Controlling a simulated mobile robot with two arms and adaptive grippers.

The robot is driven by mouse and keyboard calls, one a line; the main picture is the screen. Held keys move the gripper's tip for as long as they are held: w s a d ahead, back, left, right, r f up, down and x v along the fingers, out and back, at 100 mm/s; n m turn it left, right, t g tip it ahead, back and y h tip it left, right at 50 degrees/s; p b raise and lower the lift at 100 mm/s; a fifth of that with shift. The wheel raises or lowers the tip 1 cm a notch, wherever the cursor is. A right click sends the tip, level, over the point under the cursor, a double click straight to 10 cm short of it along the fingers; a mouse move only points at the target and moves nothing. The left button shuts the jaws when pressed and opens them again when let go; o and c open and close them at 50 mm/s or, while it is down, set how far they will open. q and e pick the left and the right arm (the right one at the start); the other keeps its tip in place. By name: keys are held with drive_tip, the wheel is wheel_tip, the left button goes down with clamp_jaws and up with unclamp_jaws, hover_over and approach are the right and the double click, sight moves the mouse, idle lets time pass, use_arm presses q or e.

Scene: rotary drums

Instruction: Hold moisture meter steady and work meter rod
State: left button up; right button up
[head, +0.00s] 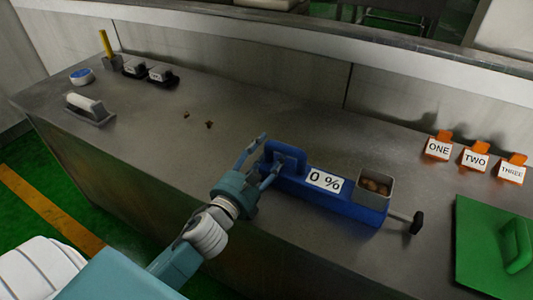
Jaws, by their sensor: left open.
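The meter rod (402,216) sticks out to the right and ends in a black knob (417,223). My left gripper (268,154) is open at the meter's left end, its fingers by the handle; I cannot tell whether they touch it. My right gripper is not in view.
Orange stands with cards ONE (439,149), TWO (475,160) and THREE (511,171) stand at the back right. A green board (478,245) with a handle lies front right. A white-handled tool (90,108) and small black containers (160,76) are at left. The middle left bench is mostly clear.

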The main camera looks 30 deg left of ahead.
use_arm(q)
clamp_jaws()
drive_tip(key=shift+s+f, duration=0.1)
drive_tip(key=shift+f, duration=0.25)
